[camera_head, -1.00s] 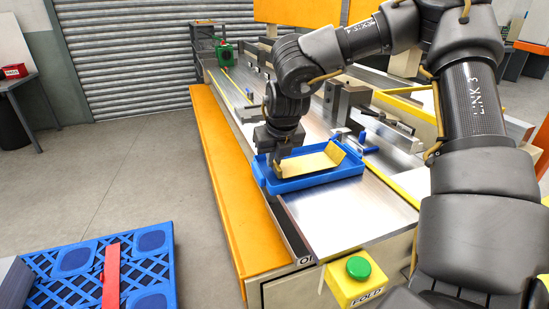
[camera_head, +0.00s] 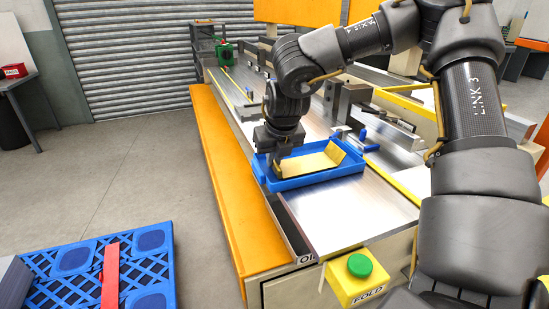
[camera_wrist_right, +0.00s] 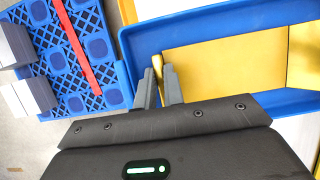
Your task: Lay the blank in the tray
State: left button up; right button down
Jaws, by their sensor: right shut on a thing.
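The blank (camera_head: 308,163) is a gold-coloured sheet with its ends bent up, seen in the head view inside the blue tray (camera_head: 318,181). It also shows in the wrist view as a flat yellow panel (camera_wrist_right: 225,62) within the blue tray wall (camera_wrist_right: 142,40). My right gripper (camera_head: 278,163) is at the left end of the tray. In the wrist view its fingers (camera_wrist_right: 160,84) are shut on the blank's upturned left end. Whether the blank's underside touches the tray floor is hidden. My left gripper is not in view.
The tray stands on a metal bench top (camera_head: 345,211) with an orange side panel (camera_head: 225,180). A yellow box with a green button (camera_head: 359,266) is at the near end. A blue pallet (camera_head: 70,262) with a red bar lies on the floor at left.

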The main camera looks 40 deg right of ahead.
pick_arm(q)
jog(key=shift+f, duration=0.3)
pick_arm(e)
jog(key=c, duration=1.4)
grip_release()
jog(key=shift+c, duration=0.2)
jog(key=shift+r, duration=0.25)
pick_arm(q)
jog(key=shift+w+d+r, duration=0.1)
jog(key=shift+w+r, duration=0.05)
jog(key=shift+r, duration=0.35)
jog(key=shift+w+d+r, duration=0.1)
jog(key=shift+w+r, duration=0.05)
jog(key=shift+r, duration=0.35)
pick_arm(e)
jog(key=v, duration=1)
jog(key=shift+s, duration=0.15)
jog(key=shift+r, duration=0.25)
